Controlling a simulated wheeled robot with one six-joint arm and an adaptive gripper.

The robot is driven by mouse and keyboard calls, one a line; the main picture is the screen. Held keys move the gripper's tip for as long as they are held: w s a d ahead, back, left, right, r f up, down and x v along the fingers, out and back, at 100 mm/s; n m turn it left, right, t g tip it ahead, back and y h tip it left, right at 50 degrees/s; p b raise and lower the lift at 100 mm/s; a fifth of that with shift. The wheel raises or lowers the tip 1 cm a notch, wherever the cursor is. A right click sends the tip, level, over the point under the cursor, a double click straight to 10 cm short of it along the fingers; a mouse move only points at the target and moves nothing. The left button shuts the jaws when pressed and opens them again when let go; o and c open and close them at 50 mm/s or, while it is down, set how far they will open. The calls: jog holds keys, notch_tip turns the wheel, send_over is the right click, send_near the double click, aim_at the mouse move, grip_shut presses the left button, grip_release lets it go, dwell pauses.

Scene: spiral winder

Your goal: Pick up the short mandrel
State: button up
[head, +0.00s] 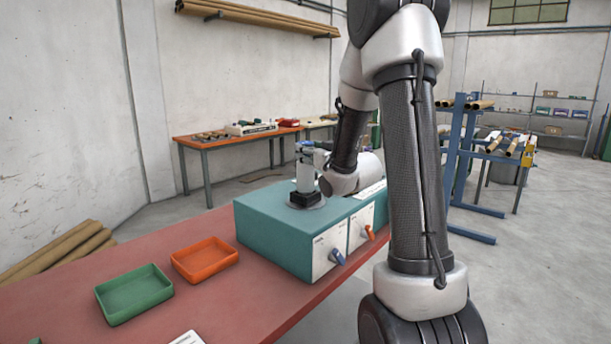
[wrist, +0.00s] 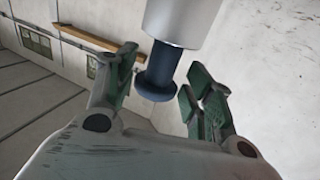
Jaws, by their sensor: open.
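The short mandrel, a grey metal cylinder (head: 307,170), stands upright in a black holder (head: 306,197) on top of the teal winder box (head: 275,232). In the wrist view the mandrel (wrist: 186,22) shows as a pale cylinder with a dark blue flanged end (wrist: 158,82). My gripper (head: 316,148) is at the mandrel's upper end, partly hidden by my arm in the head view. In the wrist view my gripper (wrist: 160,78) is open, with one finger on each side of the blue end. Gaps show on both sides; whether the end is fully between the pads I cannot tell.
The winder has a blue lever (head: 338,257) and an orange lever (head: 369,232) on its front. A green tray (head: 134,294) and an orange tray (head: 204,260) lie on the red table (head: 245,310). My arm hides the winder's right part. A blue rack (head: 458,150) stands behind.

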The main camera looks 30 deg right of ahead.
jog(key=w, duration=0.2)
jog(key=shift+w, duration=0.35)
grip_shut()
jog(key=shift+r, duration=0.1)
notch_tip(320, 180, up, 15)
dwell(0.8)
